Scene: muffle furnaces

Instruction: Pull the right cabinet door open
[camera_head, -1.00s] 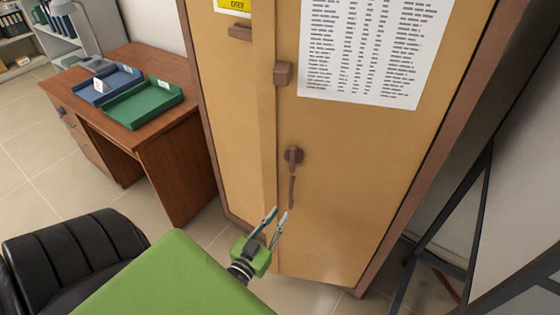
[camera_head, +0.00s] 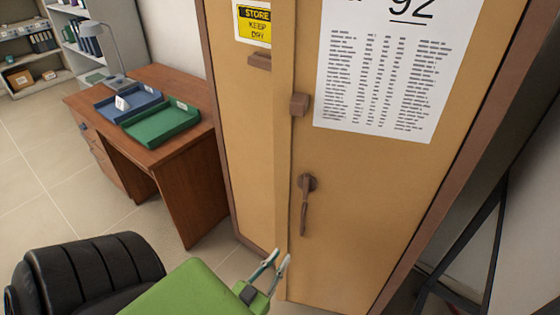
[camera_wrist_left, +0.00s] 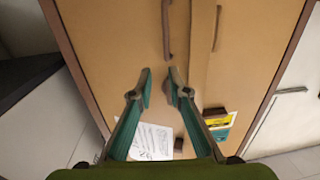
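The tan cabinet with brown trim stands ahead. Its right door (camera_head: 370,190) carries a printed sheet (camera_head: 385,85) and a brown lever handle (camera_head: 305,205) that hangs down near the door's left edge. My left gripper (camera_head: 277,262) is below and left of the handle, apart from it, with its two fingers spread and nothing between them. In the left wrist view, which is upside down, the open fingers (camera_wrist_left: 160,88) face the cabinet front, and the handle (camera_wrist_left: 167,30) shows beyond their tips. I cannot tell whether the door is ajar. My right gripper is out of view.
A wooden desk (camera_head: 190,195) with blue and green trays (camera_head: 160,123) stands left of the cabinet. A black chair (camera_head: 85,275) is at the lower left. A dark stand (camera_head: 462,250) is at the right. Floor shows between desk and chair.

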